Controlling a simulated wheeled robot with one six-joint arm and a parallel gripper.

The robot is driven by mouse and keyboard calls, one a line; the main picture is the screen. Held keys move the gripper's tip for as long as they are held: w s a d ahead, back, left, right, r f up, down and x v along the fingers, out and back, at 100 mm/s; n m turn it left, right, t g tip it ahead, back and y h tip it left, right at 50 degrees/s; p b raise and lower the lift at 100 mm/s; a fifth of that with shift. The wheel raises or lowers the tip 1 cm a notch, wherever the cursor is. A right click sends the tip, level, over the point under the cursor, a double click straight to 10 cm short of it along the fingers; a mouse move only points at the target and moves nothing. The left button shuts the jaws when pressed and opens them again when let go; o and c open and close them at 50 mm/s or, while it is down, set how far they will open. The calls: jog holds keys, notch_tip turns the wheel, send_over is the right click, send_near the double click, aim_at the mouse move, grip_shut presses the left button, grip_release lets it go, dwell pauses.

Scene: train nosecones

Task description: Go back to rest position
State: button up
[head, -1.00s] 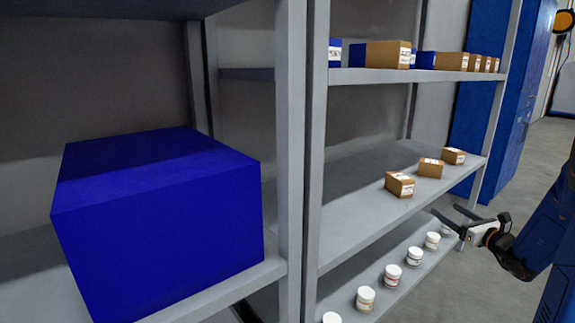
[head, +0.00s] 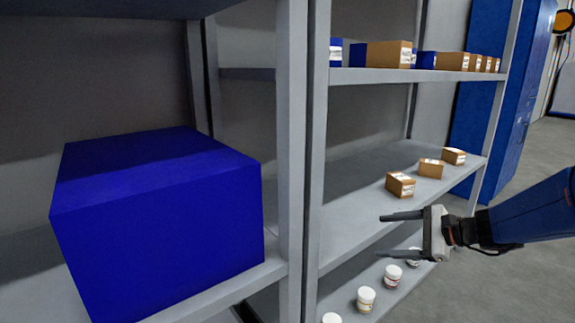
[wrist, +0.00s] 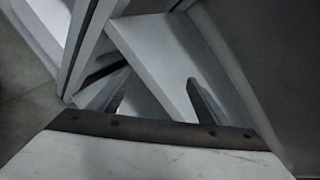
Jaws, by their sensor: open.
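My gripper (head: 384,237) is in the head view at the lower right, with its two dark fingers spread apart and pointing left toward the shelf unit. It is open, and nothing shows between the fingers. It overlaps the front of the middle shelf (head: 345,222) and hides part of the row of jars below; I cannot tell if it touches the shelf. In the wrist view my gripper's pale body fills the bottom, with grey shelf parts (wrist: 165,55) beyond it.
A large blue box (head: 155,225) sits on the left shelf. Small brown boxes (head: 400,184) stand on the middle shelf, and white-lidded jars (head: 366,299) on the lower one. More boxes (head: 388,54) line the upper shelf. Open floor (head: 545,160) lies at the right.

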jog(key=s+a+f+n+g+h, duration=0.1)
jog(key=s+a+n+g+h, duration=0.2)
jog(key=s, duration=0.4)
jog(key=s+a+f+n+g, duration=0.1)
jog(key=s+a+f+n, duration=0.15)
jog(key=s+n, duration=0.45)
jog(key=s+d+n+h, duration=0.7)
jog(key=s+n, duration=0.1)
jog(key=s, duration=0.4)
jog(key=shift+s+t, duration=0.25)
jog(key=shift+t, duration=0.15)
